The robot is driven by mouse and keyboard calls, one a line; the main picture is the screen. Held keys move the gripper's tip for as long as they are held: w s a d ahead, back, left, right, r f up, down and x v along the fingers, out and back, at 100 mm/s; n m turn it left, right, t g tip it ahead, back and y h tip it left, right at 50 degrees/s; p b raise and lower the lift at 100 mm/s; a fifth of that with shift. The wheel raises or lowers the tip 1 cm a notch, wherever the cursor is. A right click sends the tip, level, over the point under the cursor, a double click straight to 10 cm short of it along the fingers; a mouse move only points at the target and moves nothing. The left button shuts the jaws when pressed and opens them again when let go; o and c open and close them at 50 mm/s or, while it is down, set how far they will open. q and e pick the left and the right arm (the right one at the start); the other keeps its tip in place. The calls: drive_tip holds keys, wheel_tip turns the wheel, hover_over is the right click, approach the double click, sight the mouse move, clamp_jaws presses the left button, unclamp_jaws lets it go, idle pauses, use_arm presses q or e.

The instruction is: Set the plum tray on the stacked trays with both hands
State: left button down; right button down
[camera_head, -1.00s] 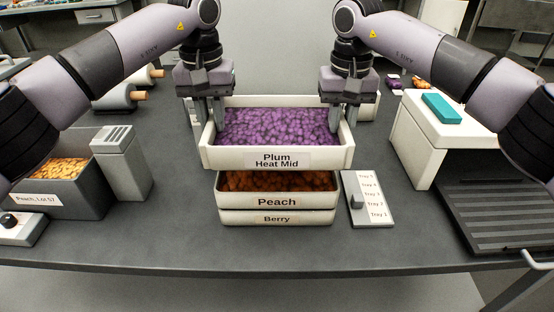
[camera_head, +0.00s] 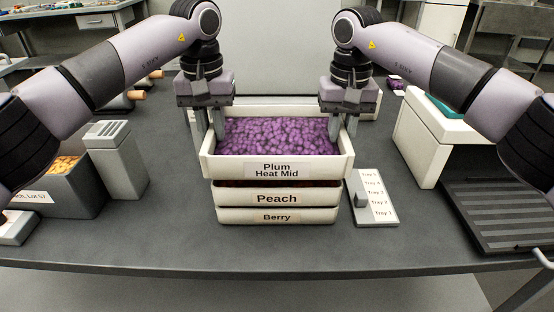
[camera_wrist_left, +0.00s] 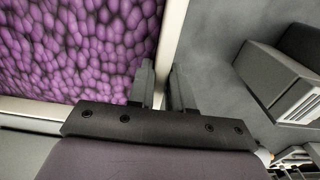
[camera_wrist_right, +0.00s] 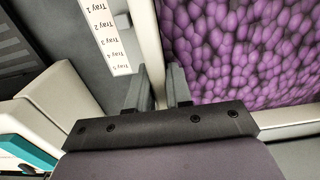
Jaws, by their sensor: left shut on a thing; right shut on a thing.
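The plum tray (camera_head: 222,171) is white, labelled "Plum Heat Mid", and full of purple candies. It is level, right above the peach tray (camera_head: 230,198), which sits on the berry tray (camera_head: 235,216). Only a thin dark strip of the peach tray's inside shows; I cannot tell whether the plum tray touches it. My left gripper (camera_head: 207,125) is shut on the plum tray's left wall, which also shows in the left wrist view (camera_wrist_left: 172,35). My right gripper (camera_head: 345,125) is shut on its right wall, which also shows in the right wrist view (camera_wrist_right: 148,40).
A tray list card (camera_head: 382,212) with a small slider lies right of the stack. A white box (camera_head: 440,135) and a dark ridged rack (camera_head: 500,215) stand further right. A grey bin (camera_head: 65,190) and a grey container (camera_head: 120,165) stand left. The table front is clear.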

use_arm(q)
drive_tip(key=shift+f+b, duration=0.55)
drive_tip(key=shift+f, duration=0.05)
use_arm(e)
drive_tip(key=shift+f, duration=0.65)
use_arm(q)
drive_tip(key=c, duration=1)
unclamp_jaws()
drive_tip(key=shift+c, duration=0.2)
use_arm(e)
drive_tip(key=c, duration=1)
unclamp_jaws()
drive_tip(key=shift+c, duration=0.2)
use_arm(q)
wheel_tip(320, 180, up, 12)
use_arm(e)
wheel_tip(320, 180, up, 12)
drive_tip(key=shift+r, duration=0.1)
use_arm(q)
drive_tip(key=shift+s, duration=0.15)
use_arm(e)
drive_tip(key=shift+s, duration=0.1)
